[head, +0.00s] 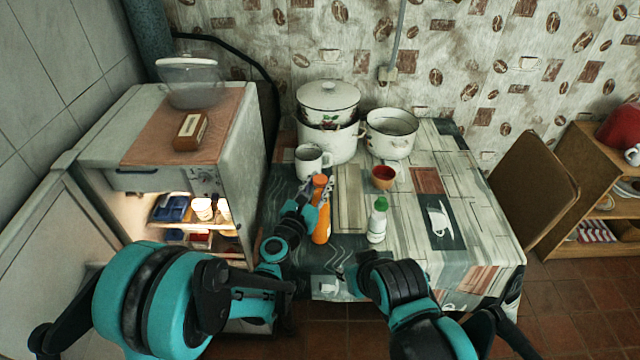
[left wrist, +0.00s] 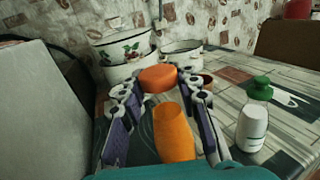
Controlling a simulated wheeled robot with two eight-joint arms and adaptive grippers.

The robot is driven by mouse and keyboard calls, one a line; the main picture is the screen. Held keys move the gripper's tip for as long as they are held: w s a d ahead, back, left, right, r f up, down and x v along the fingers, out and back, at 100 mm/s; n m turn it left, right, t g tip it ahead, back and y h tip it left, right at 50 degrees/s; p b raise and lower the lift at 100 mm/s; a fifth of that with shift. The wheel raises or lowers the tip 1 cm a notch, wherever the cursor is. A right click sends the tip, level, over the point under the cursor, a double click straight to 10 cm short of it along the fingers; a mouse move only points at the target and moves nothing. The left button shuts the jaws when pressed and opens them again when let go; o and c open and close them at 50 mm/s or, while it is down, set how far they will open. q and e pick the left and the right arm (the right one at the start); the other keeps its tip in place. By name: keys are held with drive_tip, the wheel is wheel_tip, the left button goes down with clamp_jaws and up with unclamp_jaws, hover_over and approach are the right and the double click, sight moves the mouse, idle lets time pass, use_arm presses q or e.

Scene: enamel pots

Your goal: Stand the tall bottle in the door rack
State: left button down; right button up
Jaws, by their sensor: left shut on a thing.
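The tall orange bottle (head: 321,222) stands upright at the near left part of the table. My left gripper (head: 316,192) is shut on its upper part; in the left wrist view the fingers (left wrist: 160,100) lie on both sides of the orange bottle (left wrist: 174,132). The bottle's base is close to the tabletop; I cannot tell whether it touches. The fridge (head: 240,150) is at the left with its door (head: 55,235) open. I cannot make out the door rack; my left arm covers the door's lower part. My right gripper (head: 346,274) is by the table's front edge, its jaws unclear.
A white bottle with a green cap (head: 377,222) stands right of the orange one. A white mug (head: 312,161), enamel pots (head: 328,135) and a small red-brown cup (head: 384,177) are behind. Lit fridge shelves (head: 165,213) hold several items. The table's right side is clear.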

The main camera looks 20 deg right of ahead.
use_arm(q)
drive_tip(key=shift+f, duration=0.1)
drive_tip(key=c, duration=1.3)
unclamp_jaws()
drive_tip(key=shift+o, duration=0.9)
